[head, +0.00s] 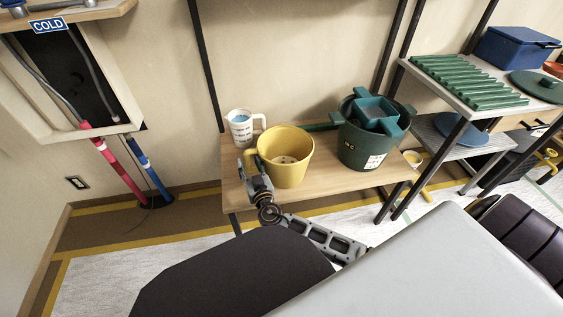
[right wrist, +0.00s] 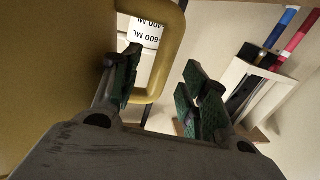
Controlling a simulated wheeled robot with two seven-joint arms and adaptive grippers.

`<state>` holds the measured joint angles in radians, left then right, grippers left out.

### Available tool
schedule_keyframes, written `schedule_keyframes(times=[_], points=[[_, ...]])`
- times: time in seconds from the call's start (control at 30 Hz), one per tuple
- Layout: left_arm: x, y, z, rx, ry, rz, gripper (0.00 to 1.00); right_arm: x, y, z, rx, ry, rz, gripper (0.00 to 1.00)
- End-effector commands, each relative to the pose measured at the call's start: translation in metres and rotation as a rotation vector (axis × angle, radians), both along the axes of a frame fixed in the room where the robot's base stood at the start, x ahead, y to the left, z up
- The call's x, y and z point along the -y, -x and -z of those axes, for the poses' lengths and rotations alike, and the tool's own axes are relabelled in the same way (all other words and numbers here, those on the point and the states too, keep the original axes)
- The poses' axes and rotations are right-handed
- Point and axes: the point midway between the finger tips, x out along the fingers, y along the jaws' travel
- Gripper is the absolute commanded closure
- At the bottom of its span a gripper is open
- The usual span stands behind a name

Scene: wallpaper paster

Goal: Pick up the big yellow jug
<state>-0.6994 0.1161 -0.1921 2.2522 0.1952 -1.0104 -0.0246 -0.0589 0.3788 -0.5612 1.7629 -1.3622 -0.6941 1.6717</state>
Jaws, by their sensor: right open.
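The big yellow jug (head: 287,160) stands upright on the low wooden shelf, with its handle on its left side. In the right wrist view its body fills the left side and its handle (right wrist: 170,62) crosses the upper middle. My right gripper (head: 252,166) is at the handle side of the jug. In the right wrist view my right gripper (right wrist: 161,82) is open, with one finger overlapping the gap between body and handle and the other on the handle's outer side. Whether the fingers touch the handle, I cannot tell. My left gripper is not in view.
A white measuring jug (head: 240,128) stands just behind the yellow jug's handle. A dark green bucket (head: 363,148) holding a green piece stands to the right. The wooden shelf (head: 325,180) is bare in front of it. Red and blue pipes (head: 150,170) are at the left.

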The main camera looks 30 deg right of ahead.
Motion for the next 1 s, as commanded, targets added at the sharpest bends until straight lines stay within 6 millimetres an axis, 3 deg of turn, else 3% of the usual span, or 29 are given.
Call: schedule_keyframes(times=[0.33,0.9,1.0], points=[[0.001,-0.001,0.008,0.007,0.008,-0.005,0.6,0.002,-0.026,0.0,0.001,0.001,0.0,0.56],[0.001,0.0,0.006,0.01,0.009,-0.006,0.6,0.002,-0.029,0.0,0.0,0.001,0.0,0.56],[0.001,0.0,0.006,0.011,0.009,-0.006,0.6,0.002,-0.029,0.0,0.0,0.001,0.0,0.67]])
